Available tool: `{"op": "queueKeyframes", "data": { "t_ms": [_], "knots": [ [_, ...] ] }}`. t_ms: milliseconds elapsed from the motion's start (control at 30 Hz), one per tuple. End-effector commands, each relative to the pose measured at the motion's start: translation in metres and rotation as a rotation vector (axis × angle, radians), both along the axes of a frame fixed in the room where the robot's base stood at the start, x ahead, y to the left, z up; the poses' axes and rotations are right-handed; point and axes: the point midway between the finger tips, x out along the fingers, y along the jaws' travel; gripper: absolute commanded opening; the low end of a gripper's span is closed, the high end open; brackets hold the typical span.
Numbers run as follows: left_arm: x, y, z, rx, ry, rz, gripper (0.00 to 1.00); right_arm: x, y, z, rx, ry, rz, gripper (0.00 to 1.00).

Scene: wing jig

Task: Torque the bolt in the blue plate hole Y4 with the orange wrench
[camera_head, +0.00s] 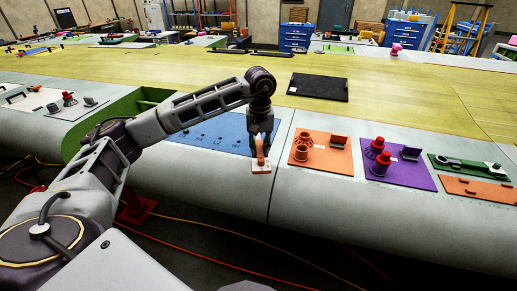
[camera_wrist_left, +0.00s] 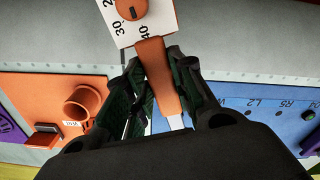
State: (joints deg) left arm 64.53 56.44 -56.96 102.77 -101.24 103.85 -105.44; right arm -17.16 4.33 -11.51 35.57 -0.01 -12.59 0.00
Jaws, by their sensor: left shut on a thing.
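My left gripper (camera_head: 261,143) is shut on the orange wrench (camera_head: 261,157) above the front right edge of the blue plate (camera_head: 208,132). In the left wrist view, the dark fingers (camera_wrist_left: 157,80) close around the wrench's orange handle (camera_wrist_left: 159,72). A white dial card (camera_wrist_left: 146,20) with numbers such as 30 and 40 and an orange knob is at the handle's far end. The blue plate (camera_wrist_left: 240,105) shows small holes and labels such as L2 and R5 there. I cannot make out hole Y4 or its bolt. My right gripper is not in view.
Right of the blue plate, an orange plate (camera_head: 333,158) carries orange cylinders, and a purple plate (camera_head: 410,179) carries red ones. A green plate (camera_head: 440,173) holds a grey wrench-like tool. A black panel (camera_head: 318,86) lies behind on the yellow wing surface (camera_head: 400,95).

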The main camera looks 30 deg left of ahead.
Motion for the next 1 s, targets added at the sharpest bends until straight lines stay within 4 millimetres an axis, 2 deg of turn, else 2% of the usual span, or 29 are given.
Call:
{"op": "queueKeyframes", "data": {
  "t_ms": [667,1000],
  "knots": [
    [0.003,-0.002,-0.001,0.000,-0.001,-0.025,0.00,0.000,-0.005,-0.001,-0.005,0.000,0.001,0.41],
    [0.002,-0.001,-0.016,0.001,-0.001,-0.025,0.00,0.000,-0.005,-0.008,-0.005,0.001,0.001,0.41]
  ]
}}
